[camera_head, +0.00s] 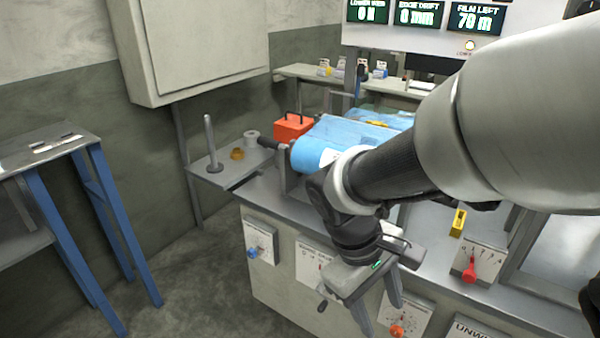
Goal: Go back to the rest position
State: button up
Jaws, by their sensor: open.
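My gripper (378,314) hangs in front of the machine bench's front panel, fingers pointing down. The two fingers are apart and nothing shows between them. My arm comes in from the upper right and covers part of the bench top and the blue film roll (312,152). The roll lies on the machine (262,208) behind my wrist, with blue film running away from it.
Panels with a blue knob (252,253), an orange knob (397,330) and a red knob (469,272) line the bench front. A yellow block (458,223) sits on top. A blue-legged table (70,150) stands left. Floor (190,290) between is clear.

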notch_tip(320, 180, up, 39)
jog(key=s+m+t+y+p, duration=0.2)
jog(key=m+t+p, duration=0.4)
jog(key=p, duration=2.1)
jog(key=shift+d+m+y, duration=0.3)
jog(key=shift+m+y, duration=0.3)
jog(key=shift+y, duration=0.3)
